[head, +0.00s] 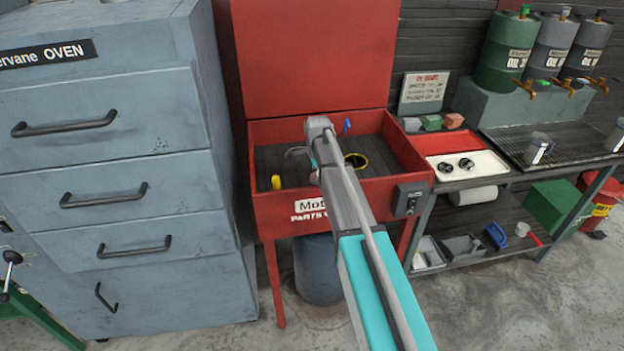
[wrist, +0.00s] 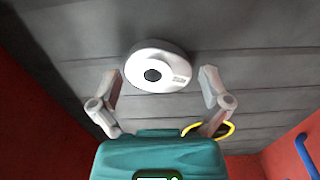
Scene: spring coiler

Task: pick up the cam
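The cam (wrist: 172,72) is a light grey disc-like part with a dark round hole and small markings. In the wrist view it lies on the dark slatted floor of the red parts washer, just beyond my fingertips. My gripper (wrist: 160,83) is open, with one finger on each side of the cam's near part and nothing held. I cannot tell how high the fingers are above the floor. In the head view my gripper (head: 305,150) is over the red parts washer (head: 335,193), and my arm hides the cam or most of it.
A yellow ring (head: 356,160) lies in the washer, right of my gripper. A yellow cylinder (head: 276,182) is at the left, a blue nozzle (head: 347,126) at the back. Red walls enclose the basin. A grey oven (head: 115,160) stands left, a bench with trays (head: 468,166) right.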

